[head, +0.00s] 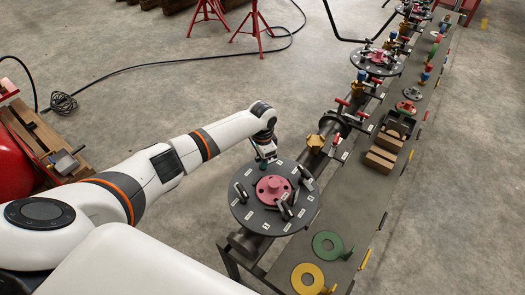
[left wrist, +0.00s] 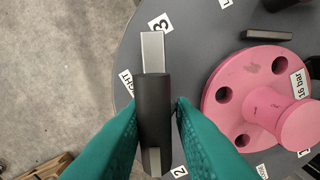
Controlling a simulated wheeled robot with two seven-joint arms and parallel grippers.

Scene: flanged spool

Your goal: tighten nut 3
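The dark round flange (head: 250,214) carries a pink hub (head: 272,188) and several black handles around its rim. My left gripper (head: 266,158) is over the far edge of the flange. In the left wrist view, a black bar with a silver end (left wrist: 153,95) lies beside the label 3 (left wrist: 160,22). My left gripper's teal fingers (left wrist: 157,105) stand on both sides of this bar. A narrow gap shows on its right side, so the gripper looks open around it. The pink hub (left wrist: 225,75) is to the right. My right gripper is not in view.
A long grey bench (head: 350,195) with pipework, valves and more flanges runs away to the upper right. Green (head: 328,246) and yellow (head: 307,279) rings and brown blocks (head: 381,158) lie on it. Red stands (head: 256,30) and a black cable are on the floor.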

